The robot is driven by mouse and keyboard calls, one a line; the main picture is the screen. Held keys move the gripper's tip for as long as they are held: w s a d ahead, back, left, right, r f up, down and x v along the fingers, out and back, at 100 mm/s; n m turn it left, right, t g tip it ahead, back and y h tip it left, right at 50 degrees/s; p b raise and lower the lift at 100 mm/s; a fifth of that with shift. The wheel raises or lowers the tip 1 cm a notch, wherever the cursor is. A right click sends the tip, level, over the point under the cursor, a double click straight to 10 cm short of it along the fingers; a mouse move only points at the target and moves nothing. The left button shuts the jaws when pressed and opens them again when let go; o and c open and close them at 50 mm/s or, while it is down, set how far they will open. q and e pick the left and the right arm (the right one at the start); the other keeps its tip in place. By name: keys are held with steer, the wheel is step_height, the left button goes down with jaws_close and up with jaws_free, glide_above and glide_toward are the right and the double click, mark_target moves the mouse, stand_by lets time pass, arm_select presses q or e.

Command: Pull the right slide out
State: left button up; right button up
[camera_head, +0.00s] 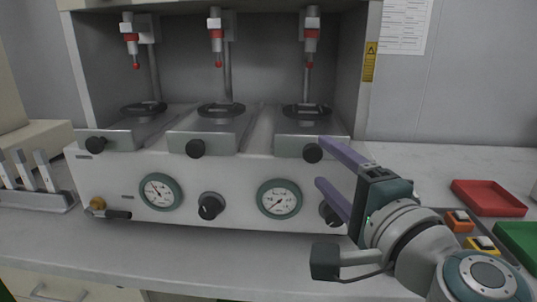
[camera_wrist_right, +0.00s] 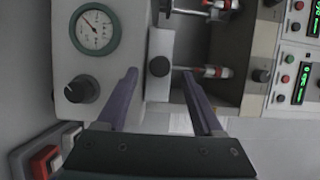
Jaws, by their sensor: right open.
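The right slide (camera_head: 290,145) is a grey block with a black round knob (camera_head: 312,153) on its front, in the machine's right bay. A round black disc (camera_head: 307,111) sits on top of it, under a red-tipped probe. My right gripper (camera_head: 322,162) is open, its two purple fingers reaching toward this knob from the right. In the right wrist view the knob (camera_wrist_right: 159,66) shows between the two spread fingertips, with gaps on both sides. I cannot tell whether the fingers extend past it. My left gripper is not in view.
Left and middle slides (camera_head: 210,135) with similar knobs stand beside it. Below are two gauges (camera_head: 279,199) and black dials (camera_head: 211,206), one partly behind my lower finger. A red tray (camera_head: 487,198) and orange and yellow-topped switches (camera_head: 460,221) lie at right.

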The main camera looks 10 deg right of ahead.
mark_target(314, 155)
steer(key=w, duration=0.3)
steer(key=w+b, duration=0.1)
steer(key=w, duration=0.1)
steer(key=shift+w+a, duration=0.1)
steer(key=shift+a, duration=0.2)
jaws_close()
stand_by(0.5)
